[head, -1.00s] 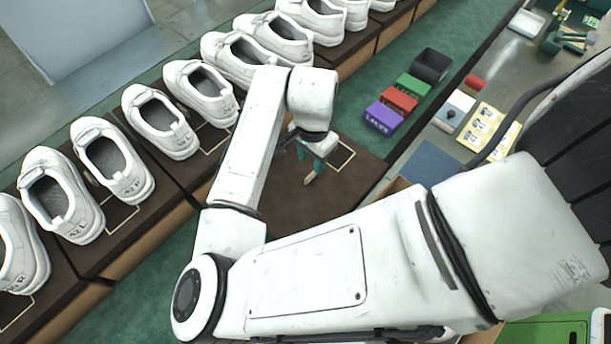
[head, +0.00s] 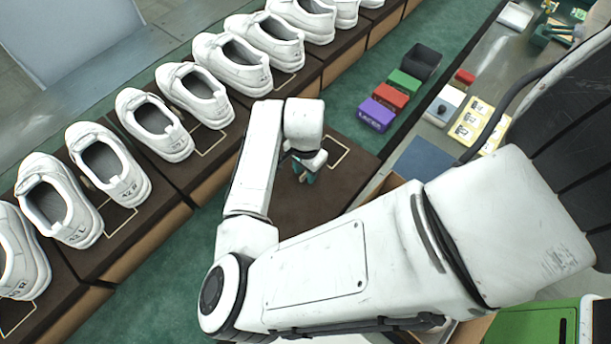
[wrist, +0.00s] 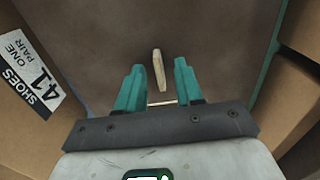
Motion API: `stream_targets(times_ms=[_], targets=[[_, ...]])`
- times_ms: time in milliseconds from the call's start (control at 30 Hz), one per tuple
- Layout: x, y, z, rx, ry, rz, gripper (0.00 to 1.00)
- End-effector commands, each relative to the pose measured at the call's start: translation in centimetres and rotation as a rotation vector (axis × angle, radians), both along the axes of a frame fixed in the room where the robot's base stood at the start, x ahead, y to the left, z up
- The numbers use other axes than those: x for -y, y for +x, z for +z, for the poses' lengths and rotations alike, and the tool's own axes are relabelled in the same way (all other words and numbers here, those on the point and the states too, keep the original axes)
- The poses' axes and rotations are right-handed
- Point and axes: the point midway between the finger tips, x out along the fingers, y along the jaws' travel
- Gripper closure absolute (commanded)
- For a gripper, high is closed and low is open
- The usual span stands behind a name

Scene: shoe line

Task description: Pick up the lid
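My gripper (wrist: 159,66) is open in the wrist view, with its two teal fingers apart and nothing touching them. A narrow tan piece (wrist: 158,70) shows between and beyond the fingertips, over a brown surface; I cannot tell whether it is part of the lid. No lid can be made out for certain in either view. In the head view my gripper (head: 306,170) is low over the dark brown platform (head: 285,205), partly hidden by my wrist.
In the wrist view a cardboard box labelled 41 (wrist: 15,110) stands left and more cardboard (wrist: 292,95) stands right. White shoes (head: 153,122) line the brown platforms. Purple (head: 376,115), red (head: 391,95) and green (head: 404,80) boxes and a black bin (head: 422,62) sit beyond.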

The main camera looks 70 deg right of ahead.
Motion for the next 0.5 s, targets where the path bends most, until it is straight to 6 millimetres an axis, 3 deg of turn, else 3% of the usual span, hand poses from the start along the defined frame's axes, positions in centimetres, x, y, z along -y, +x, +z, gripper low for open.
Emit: stream_targets(times_ms=[333, 500], targets=[[0.00, 0.02, 0.04, 0.000, 0.000, 0.000, 0.98], [0.00, 0.02, 0.05, 0.000, 0.000, 0.000, 1.00]])
